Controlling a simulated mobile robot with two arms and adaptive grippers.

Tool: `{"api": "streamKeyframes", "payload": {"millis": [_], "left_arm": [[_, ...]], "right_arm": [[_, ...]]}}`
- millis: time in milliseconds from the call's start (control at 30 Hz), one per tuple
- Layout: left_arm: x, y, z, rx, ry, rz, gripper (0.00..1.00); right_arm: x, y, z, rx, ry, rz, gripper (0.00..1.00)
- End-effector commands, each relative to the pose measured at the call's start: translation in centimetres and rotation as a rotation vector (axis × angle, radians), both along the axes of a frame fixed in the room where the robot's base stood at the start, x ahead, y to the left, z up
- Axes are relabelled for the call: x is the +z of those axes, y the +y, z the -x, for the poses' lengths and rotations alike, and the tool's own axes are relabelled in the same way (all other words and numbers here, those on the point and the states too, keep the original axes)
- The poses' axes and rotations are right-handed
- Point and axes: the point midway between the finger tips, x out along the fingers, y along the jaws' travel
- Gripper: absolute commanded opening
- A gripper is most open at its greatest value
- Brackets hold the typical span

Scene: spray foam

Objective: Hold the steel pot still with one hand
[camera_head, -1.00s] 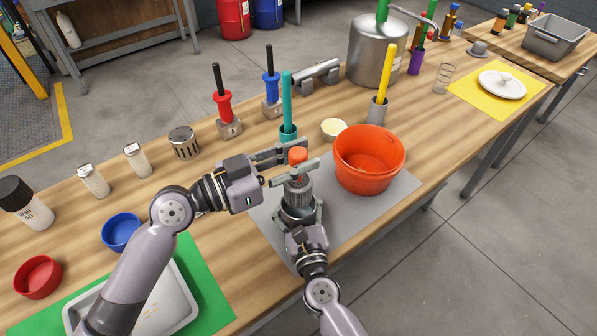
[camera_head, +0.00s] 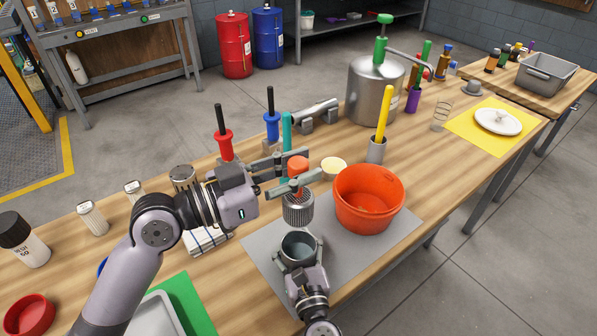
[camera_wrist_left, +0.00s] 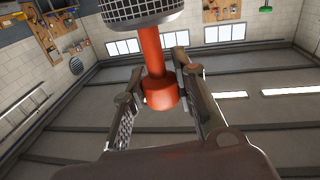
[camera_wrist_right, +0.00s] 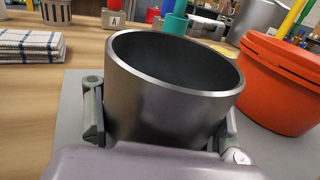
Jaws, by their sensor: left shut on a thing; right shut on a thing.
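The steel pot (camera_head: 301,249) stands upright on the grey mat (camera_head: 372,237), close to the table's front edge. My right gripper (camera_head: 302,262) is shut around its sides. In the right wrist view the open pot (camera_wrist_right: 165,95) sits between the two fingers and its visible inside looks empty. My left gripper (camera_head: 290,178) is shut on the orange handle (camera_head: 298,164) of a tool with a ribbed metal head (camera_head: 298,208). That head hangs above the pot, apart from it. In the left wrist view the orange handle (camera_wrist_left: 153,70) lies between the fingers.
An orange bucket (camera_head: 368,200) stands just right of the pot on the mat. Behind are a small cream bowl (camera_head: 334,165), a grey cup with a yellow stick (camera_head: 376,150) and a large steel tank (camera_head: 375,92). A checked cloth (camera_head: 207,240) lies to the left.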

Motion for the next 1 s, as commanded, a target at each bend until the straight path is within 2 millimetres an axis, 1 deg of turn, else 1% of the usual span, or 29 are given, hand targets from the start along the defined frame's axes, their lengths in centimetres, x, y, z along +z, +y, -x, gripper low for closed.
{"api": "streamKeyframes", "payload": {"millis": [267,300,800,1000], "left_arm": [[0.08,0.01,0.00,0.000,-0.001,0.000,0.00],[0.08,0.00,0.00,0.000,-0.001,0.000,0.00],[0.06,0.01,-0.01,0.000,0.000,0.001,0.00],[0.06,0.00,0.00,0.000,0.000,0.001,0.00]], "right_arm": [[-0.07,-0.03,0.02,0.000,0.001,0.001,0.07],[-0.07,-0.03,0.02,0.000,0.001,0.001,0.52],[-0.02,-0.01,0.01,0.000,0.000,0.000,0.85],[-0.01,0.00,0.00,0.000,0.000,0.000,0.85]]}}
